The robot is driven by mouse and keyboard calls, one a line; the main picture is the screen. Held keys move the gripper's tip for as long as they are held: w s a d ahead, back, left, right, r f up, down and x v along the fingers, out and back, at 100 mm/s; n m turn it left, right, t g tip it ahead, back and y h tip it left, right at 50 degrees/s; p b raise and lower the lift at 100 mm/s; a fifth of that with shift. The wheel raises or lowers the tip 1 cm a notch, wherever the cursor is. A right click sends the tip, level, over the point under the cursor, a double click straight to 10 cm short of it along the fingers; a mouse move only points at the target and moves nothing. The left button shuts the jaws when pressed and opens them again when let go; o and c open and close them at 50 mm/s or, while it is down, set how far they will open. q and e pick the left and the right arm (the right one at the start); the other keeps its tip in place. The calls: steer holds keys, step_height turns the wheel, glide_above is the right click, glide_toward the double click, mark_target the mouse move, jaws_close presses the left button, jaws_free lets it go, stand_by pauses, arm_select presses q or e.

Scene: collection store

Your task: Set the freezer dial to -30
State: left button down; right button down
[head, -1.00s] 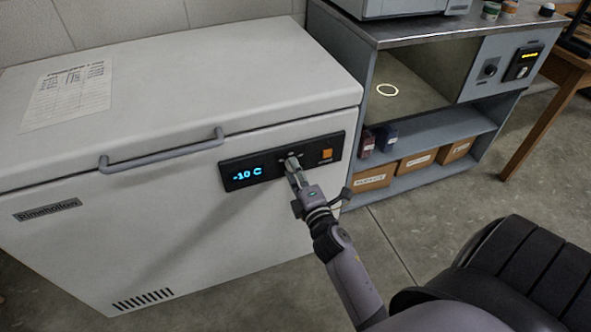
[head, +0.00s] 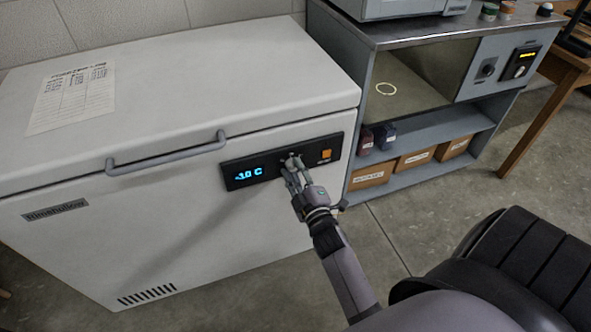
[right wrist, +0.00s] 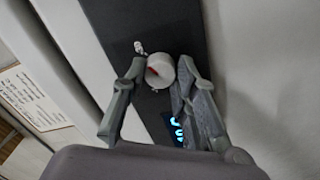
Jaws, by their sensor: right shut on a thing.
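The white chest freezer (head: 180,220) has a black control panel (head: 320,151) on its front. Its blue display (head: 249,173) looks like -10 C, but the digits are smeared. The dial sits right of the display, mostly hidden by my gripper in the head view. In the right wrist view the dial (right wrist: 160,71) is a pale round knob with a red mark, between the two fingers. My right gripper (head: 291,164) is shut on the dial at the panel. My left gripper is not in view.
An orange switch (head: 326,155) is on the panel, right of the dial. The freezer's grey handle (head: 165,155) is to the left. A grey cabinet (head: 430,135) with labelled boxes stands to the right. The floor before it is clear.

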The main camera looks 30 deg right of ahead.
steer(key=shift+f, duration=0.1)
stand_by(0.3)
steer(key=c, duration=1.3)
jaws_free()
